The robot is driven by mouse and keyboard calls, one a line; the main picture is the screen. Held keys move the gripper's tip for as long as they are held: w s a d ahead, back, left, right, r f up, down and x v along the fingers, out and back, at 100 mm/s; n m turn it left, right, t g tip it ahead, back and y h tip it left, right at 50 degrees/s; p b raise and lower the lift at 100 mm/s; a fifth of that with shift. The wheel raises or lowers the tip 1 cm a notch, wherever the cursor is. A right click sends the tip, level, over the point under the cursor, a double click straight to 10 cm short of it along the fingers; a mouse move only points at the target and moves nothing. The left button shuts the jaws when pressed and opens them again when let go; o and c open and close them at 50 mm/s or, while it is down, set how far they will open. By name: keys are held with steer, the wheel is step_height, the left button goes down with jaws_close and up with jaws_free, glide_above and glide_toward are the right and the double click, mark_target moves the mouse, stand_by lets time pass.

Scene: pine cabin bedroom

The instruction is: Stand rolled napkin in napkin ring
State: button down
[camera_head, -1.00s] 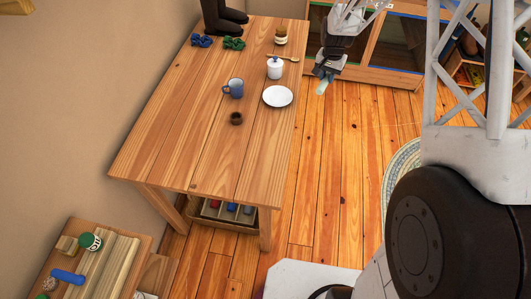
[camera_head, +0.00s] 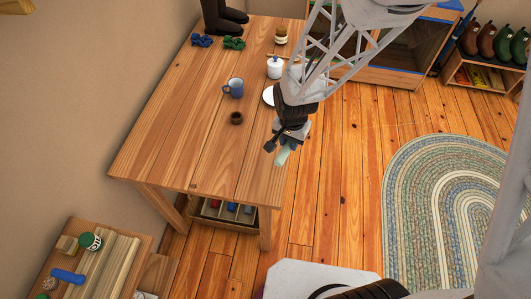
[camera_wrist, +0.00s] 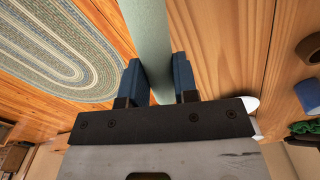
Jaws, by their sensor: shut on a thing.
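My gripper (camera_head: 279,149) is over the right edge of the wooden table (camera_head: 200,130) in the head view. It is shut on the rolled napkin (camera_head: 283,156), a pale green roll that sticks out past the fingers. In the wrist view the napkin (camera_wrist: 150,40) runs up between the two blue fingers (camera_wrist: 159,85). A small dark brown ring (camera_head: 236,118), which looks like the napkin ring, stands on the table to the left of my gripper, apart from it. In the wrist view the brown ring (camera_wrist: 309,48) is at the right edge.
A blue mug (camera_head: 234,88) stands just behind the ring. A white plate (camera_head: 268,95), partly hidden by my arm, and a white lidded jar (camera_head: 275,67) stand further back. The table's front is clear.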

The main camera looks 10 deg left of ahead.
steer(key=s+f, duration=0.1)
steer(key=s, duration=1.1)
steer(key=shift+s+d, duration=0.15)
steer(key=shift+d, duration=0.3)
steer(key=shift+f, duration=0.1)
steer(key=w+a, duration=0.2)
steer(key=w, duration=0.2)
steer(key=w+a+f, duration=0.1)
steer(key=w+a, duration=0.2)
steer(key=w, duration=0.2)
steer(key=w+a, duration=0.2)
steer(key=w, duration=0.3)
steer(key=shift+a+f, duration=0.25)
steer(key=shift+a, duration=0.15)
steer(key=shift+f, duration=0.1)
steer(key=shift+f, duration=1.65)
steer(key=c, duration=0.9)
jaws_free()
steer(key=shift+f, duration=0.1)
steer(key=shift+r, duration=0.2)
